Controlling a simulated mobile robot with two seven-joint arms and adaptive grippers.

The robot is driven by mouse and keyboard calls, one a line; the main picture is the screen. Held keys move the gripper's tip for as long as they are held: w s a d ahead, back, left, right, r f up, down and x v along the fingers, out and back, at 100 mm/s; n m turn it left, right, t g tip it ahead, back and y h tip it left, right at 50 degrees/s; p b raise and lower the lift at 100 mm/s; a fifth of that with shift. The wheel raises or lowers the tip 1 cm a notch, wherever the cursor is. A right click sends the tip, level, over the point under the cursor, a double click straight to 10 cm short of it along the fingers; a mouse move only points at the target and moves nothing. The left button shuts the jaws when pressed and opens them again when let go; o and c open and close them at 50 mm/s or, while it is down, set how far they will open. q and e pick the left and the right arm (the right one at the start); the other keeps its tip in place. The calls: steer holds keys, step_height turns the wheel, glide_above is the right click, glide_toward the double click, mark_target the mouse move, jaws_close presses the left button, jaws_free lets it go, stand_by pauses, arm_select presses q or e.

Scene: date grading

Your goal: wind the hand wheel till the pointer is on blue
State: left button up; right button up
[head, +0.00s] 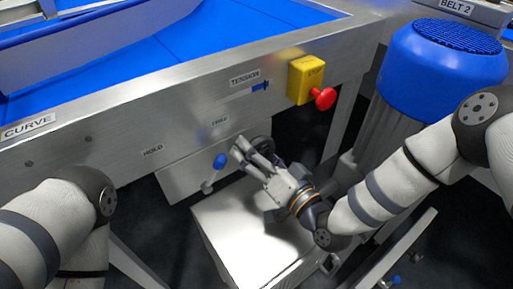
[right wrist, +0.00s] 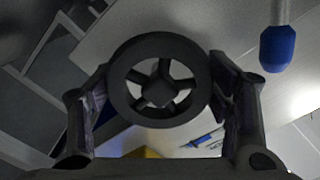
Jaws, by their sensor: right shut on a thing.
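The dark hand wheel (right wrist: 122,88) has a round rim, spokes and a hub in the right wrist view. In the head view, it is mostly behind my right gripper (head: 243,150), below the machine's side rail. My right gripper (right wrist: 160,100) is shut on the wheel, with one finger at each side of the rim. The TENSION scale (head: 233,93) is a slot in the rail above, with a blue mark (head: 261,86) at its right end. I cannot tell the pointer apart from the blue mark at this size. My left gripper is out of view.
A lever with a blue knob (head: 220,161) stands just left of my right gripper, near the HOLD and FREE labels. A yellow box with a red stop button (head: 323,98) is up to the right. A blue-topped drum (head: 440,65) stands further right.

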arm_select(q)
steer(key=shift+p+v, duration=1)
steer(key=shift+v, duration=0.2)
arm_select(e)
steer(key=n, duration=0.5)
steer(key=shift+w+r+n, duration=0.1)
steer(key=shift+n, duration=0.3)
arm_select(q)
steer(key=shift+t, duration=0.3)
arm_select(e)
steer(key=o, duration=1.2)
steer(key=v, duration=1.2)
